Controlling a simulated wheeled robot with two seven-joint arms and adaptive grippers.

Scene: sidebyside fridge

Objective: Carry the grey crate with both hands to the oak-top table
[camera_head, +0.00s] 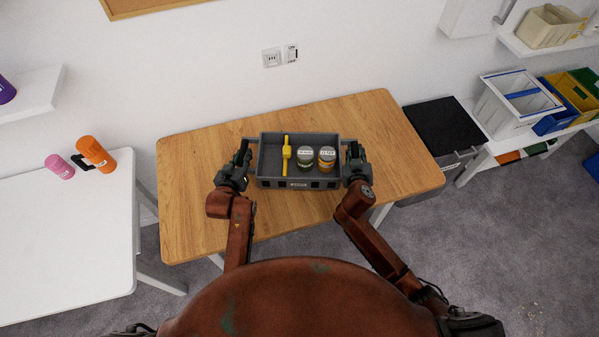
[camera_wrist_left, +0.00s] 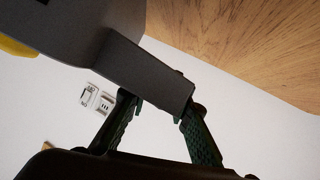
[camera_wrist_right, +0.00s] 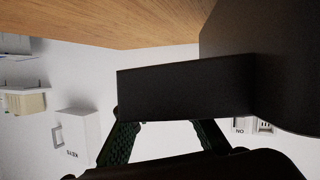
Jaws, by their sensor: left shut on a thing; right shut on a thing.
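The grey crate (camera_head: 298,183) is over the middle of the oak-top table (camera_head: 200,150) in the head view. My left gripper (camera_head: 240,160) is shut on the crate's left handle, which shows in the left wrist view (camera_wrist_left: 150,75). My right gripper (camera_head: 354,158) is shut on its right handle, which shows in the right wrist view (camera_wrist_right: 185,90). The crate looks level. I cannot tell whether its base touches the tabletop.
A black-topped bin (camera_head: 445,130) stands right of the oak-top table. A white shelf with several bins (camera_head: 515,97) is further right. The oak top is bare around the crate.

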